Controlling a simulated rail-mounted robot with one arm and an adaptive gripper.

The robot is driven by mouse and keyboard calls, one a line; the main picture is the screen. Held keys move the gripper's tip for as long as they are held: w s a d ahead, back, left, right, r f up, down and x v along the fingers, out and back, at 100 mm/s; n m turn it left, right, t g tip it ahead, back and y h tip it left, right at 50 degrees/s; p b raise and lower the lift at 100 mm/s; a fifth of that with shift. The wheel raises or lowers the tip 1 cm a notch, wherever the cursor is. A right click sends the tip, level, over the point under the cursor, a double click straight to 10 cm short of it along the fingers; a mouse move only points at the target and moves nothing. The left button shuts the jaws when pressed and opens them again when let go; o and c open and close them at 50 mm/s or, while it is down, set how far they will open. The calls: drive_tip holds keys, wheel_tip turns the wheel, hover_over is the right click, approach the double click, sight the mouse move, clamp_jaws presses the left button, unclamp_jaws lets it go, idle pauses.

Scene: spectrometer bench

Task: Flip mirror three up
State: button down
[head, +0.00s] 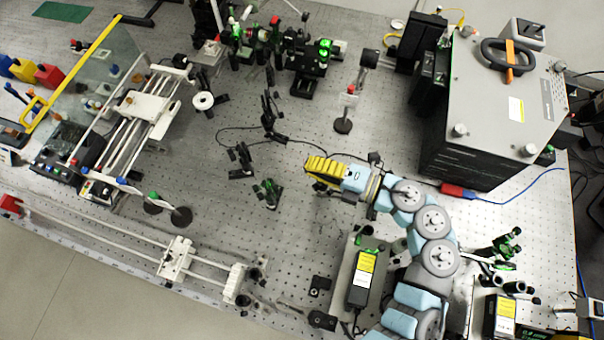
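My gripper (325,170) is a yellow and black end on the light-blue arm, over the middle of the bench. I cannot make out its fingers or whether they are open. Several small optical mounts stand to its left. A black mount (242,159) and a green and black mount (268,193) are to its left and lower left, apart from it. A taller black mount (270,116) with a cable is to its upper left. No label shows which one is mirror three, and whether a mirror is up or down is too small to tell.
A large grey box (500,100) stands at the right. A white rail frame (140,120) is at the left, and a long rail (130,245) lies along the front. A post with a red and white top (347,105) stands above the gripper. Bare perforated bench (215,195) lies at centre left.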

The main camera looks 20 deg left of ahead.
wheel_tip(320, 180, up, 9)
drive_tip(key=shift+f, duration=0.15)
idle(0.4)
